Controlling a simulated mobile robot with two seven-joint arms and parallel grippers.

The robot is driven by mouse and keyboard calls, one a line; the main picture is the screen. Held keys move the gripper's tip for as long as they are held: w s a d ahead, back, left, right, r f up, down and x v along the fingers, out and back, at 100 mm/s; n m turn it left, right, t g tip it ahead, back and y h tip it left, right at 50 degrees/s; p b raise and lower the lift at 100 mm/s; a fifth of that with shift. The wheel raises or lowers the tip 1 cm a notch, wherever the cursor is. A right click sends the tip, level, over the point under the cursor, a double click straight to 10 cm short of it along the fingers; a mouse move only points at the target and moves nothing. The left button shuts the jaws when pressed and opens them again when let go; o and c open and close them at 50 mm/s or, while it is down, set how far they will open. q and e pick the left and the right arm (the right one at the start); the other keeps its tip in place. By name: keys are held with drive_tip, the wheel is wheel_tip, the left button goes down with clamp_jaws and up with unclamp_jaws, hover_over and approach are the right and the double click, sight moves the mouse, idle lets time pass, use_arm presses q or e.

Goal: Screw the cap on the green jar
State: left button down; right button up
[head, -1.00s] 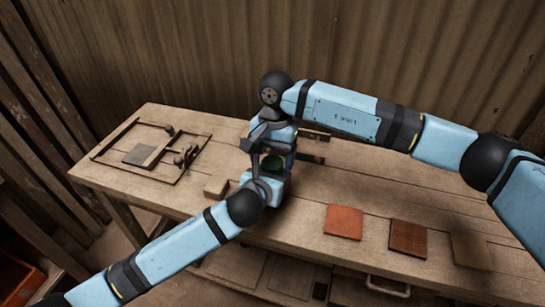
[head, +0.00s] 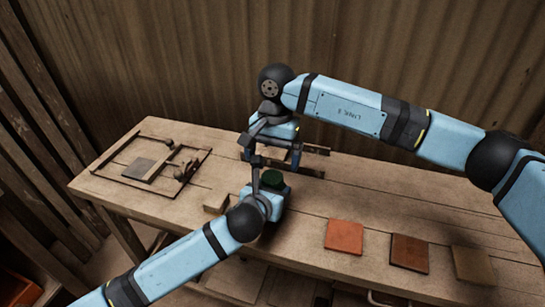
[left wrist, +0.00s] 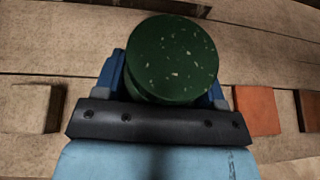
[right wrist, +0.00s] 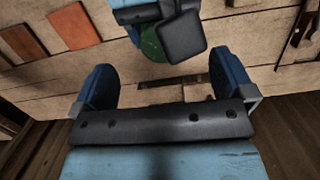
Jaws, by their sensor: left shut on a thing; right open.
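The dark green, round, speckled jar (head: 273,178) is upright in my left gripper (head: 268,186) above the workbench. In the left wrist view its flat top (left wrist: 172,55) faces the camera between the blue fingers. I cannot tell the cap apart from the jar there. My left gripper is shut on the jar. My right gripper (head: 271,157) is open and empty, behind and apart from the jar. In the right wrist view its fingers stand wide apart, and part of the jar (right wrist: 151,42) shows beyond them, partly hidden by my left gripper.
An orange tile (head: 344,237), a brown tile (head: 409,252) and a tan tile (head: 473,265) lie to the right on the workbench (head: 370,190). A small wooden block (head: 215,202) lies left of the jar. A flat frame with a grey plate (head: 138,169) occupies the left end.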

use_arm(q)
drive_tip(key=shift+r, duration=0.1)
use_arm(e)
wheel_tip(320, 180, up, 11)
drive_tip(key=w, duration=0.1)
drive_tip(key=shift+w+d+r, duration=0.15)
drive_tip(key=shift+w+d, duration=0.1)
drive_tip(key=shift+w, duration=0.05)
use_arm(q)
drive_tip(key=shift+c, duration=0.6)
unclamp_jaws()
drive_tip(key=p+v, duration=0.2)
drive_tip(key=v, duration=1.2)
use_arm(e)
wheel_tip(320, 180, up, 2)
